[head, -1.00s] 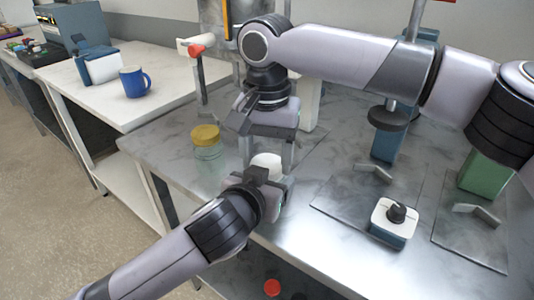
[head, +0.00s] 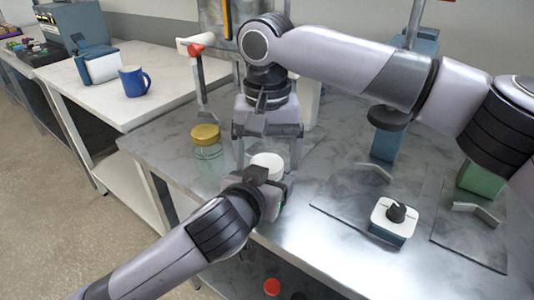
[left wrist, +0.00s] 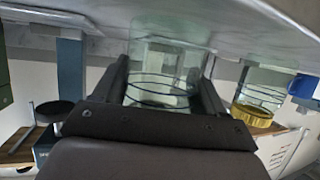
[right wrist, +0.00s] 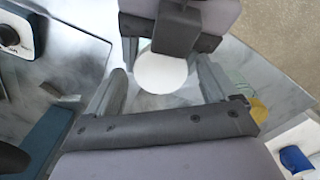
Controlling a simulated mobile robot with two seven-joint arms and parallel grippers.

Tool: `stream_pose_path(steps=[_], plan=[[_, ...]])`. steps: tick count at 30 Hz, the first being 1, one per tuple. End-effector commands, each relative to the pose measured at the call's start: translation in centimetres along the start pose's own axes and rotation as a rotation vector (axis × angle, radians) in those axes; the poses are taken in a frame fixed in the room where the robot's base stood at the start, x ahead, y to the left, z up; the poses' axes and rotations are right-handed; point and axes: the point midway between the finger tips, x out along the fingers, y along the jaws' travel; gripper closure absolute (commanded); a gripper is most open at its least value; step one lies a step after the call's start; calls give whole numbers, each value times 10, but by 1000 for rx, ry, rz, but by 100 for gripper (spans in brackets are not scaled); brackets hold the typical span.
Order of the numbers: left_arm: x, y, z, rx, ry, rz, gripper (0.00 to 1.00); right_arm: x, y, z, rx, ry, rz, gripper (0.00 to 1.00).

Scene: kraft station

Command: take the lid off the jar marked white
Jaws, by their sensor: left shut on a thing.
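A clear glass jar with a white lid (head: 267,162) stands on the steel table; no marking on it can be read. My left gripper (head: 266,186) is shut on the glass jar body (left wrist: 163,82), which shows between its fingers in the left wrist view. My right gripper (head: 267,148) is open, pointing down above the lid. In the right wrist view the round white lid (right wrist: 162,72) lies between and beyond its spread fingers (right wrist: 160,90), apart from them. The left gripper (right wrist: 178,28) hides part of the jar there.
A second glass jar with a gold lid (head: 205,134) stands close by on the left, and shows in the left wrist view (left wrist: 252,116). A white-topped box with a black knob (head: 394,220) sits on the right. A blue mug (head: 134,82) is on the side table.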

Motion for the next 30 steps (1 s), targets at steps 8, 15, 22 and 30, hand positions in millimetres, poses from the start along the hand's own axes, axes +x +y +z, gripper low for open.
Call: stream_pose_path(steps=[8,15,22,30], plan=[[0,0,0,0,1,0,100,-23,0,0,2,2,-2,14],[0,0,0,0,1,0,100,-45,0,0,0,0,-1,18],[0,0,0,0,1,0,100,-64,0,0,131,3,0,18],[0,0,0,0,1,0,100,-71,0,0,276,0,1,18]])
